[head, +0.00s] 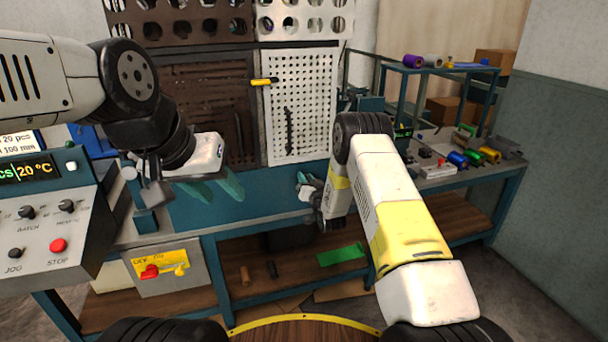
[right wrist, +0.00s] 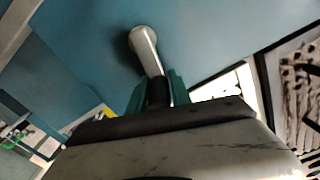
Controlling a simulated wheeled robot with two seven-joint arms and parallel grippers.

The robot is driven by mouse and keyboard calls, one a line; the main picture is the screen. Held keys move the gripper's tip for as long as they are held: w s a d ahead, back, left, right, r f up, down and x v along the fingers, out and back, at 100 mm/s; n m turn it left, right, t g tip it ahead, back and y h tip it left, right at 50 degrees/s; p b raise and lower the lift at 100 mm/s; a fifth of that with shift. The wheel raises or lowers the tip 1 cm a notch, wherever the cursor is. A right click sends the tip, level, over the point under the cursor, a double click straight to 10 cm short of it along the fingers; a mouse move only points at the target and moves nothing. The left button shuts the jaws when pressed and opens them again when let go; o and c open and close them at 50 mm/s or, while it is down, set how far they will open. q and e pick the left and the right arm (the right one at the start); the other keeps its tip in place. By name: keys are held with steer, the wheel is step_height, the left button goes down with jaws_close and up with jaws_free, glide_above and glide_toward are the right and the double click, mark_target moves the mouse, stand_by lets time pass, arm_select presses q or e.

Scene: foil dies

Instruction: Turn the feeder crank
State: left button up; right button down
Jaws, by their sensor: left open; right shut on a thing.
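The feeder crank (right wrist: 146,50) shows in the right wrist view as a silver arm with a rounded end, against a blue-teal panel. Its dark grip (right wrist: 158,92) sits between the green fingers of my right gripper (right wrist: 157,95), which is shut on it. In the head view my right gripper (head: 309,188) is at the front of the blue feeder face, and my forearm and hand hide much of the crank. My left gripper (head: 214,190) has green fingers spread open and empty, in front of the blue panel, left of the right gripper.
A control panel (head: 48,222) with knobs and a red stop button stands at the left. A grey box with a yellow plate and red switch (head: 150,271) is below it. The workbench (head: 480,190) carries coloured spools (head: 474,157) at the right. A pegboard (head: 302,105) stands behind.

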steer(key=shift+s+a+f, duration=0.15)
steer(key=shift+s+a, duration=0.05)
steer(key=shift+a, duration=0.2)
steer(key=c, duration=1.4)
jaws_free()
steer(key=shift+o, duration=0.7)
steer(key=shift+w+d, duration=0.1)
steer(key=shift+d, duration=0.05)
steer(key=v, duration=0.8)
